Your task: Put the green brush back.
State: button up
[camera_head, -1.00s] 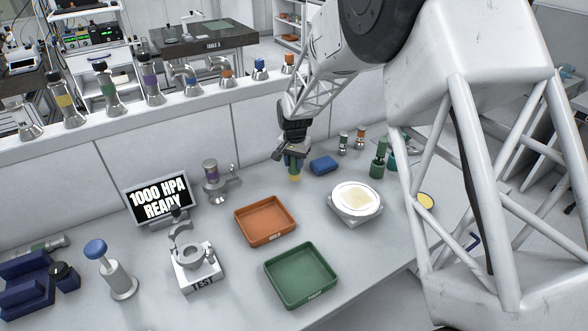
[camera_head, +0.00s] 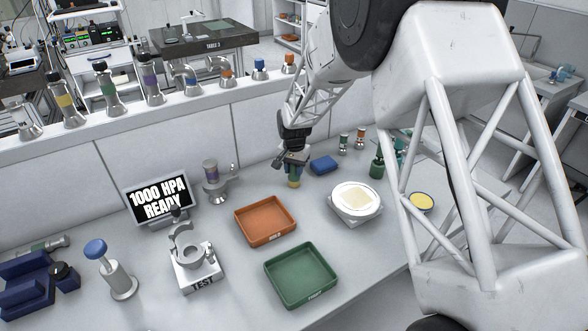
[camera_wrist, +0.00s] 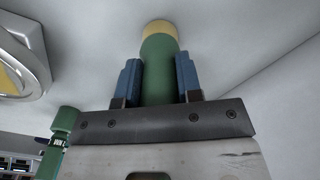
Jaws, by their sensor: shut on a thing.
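My gripper (camera_head: 292,164) is shut on the green brush (camera_head: 293,175), left of the blue block, near the back of the bench. The brush points down, its yellow bristle end lowest, close to the bench top; I cannot tell whether it touches. In the wrist view the brush (camera_wrist: 158,75) stands between the two blue fingers (camera_wrist: 158,82). A dark green holder (camera_head: 377,168) stands to the right on the bench, with a green piece rising from it.
A blue block (camera_head: 323,165) lies just right of my gripper. A round white dish (camera_head: 356,199), an orange tray (camera_head: 239,225) and a green tray (camera_head: 270,277) lie nearer. Small bottles (camera_head: 343,145) stand behind. The bench between the brush and the orange tray is clear.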

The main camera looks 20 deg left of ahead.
jog(key=shift+f, duration=0.15)
jog(key=o, duration=0.9)
jog(key=shift+o, duration=0.2)
notch_tip(320, 180, up, 12)
jog(key=shift+r, duration=0.15)
dwell(1.0)
